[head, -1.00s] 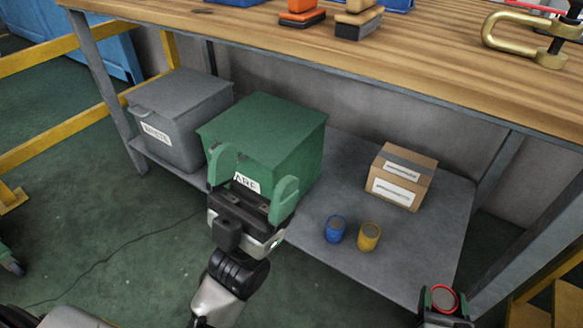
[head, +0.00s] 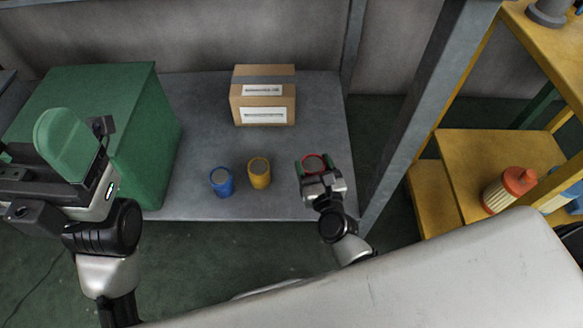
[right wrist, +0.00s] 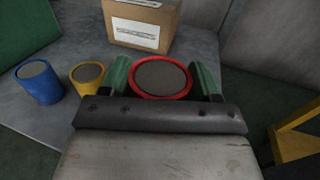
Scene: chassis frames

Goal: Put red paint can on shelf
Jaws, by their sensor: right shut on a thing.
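The red paint can (head: 314,162) has a red rim and a grey top. My right gripper (head: 316,168) is shut on it, with one green finger on each side. In the right wrist view the can (right wrist: 160,77) is upright between the fingers; its lower part is hidden by the gripper. It is over the right part of the grey lower shelf (head: 200,135); I cannot tell whether its base touches the shelf. My left gripper (head: 70,150) is at the left, in front of the green box; only one green finger shows clearly.
A blue can (head: 222,182) and a yellow can (head: 259,173) stand on the shelf left of the red can. A cardboard box (head: 263,95) stands behind. A green box (head: 130,110) fills the left. A grey table leg (head: 415,115) rises at the right.

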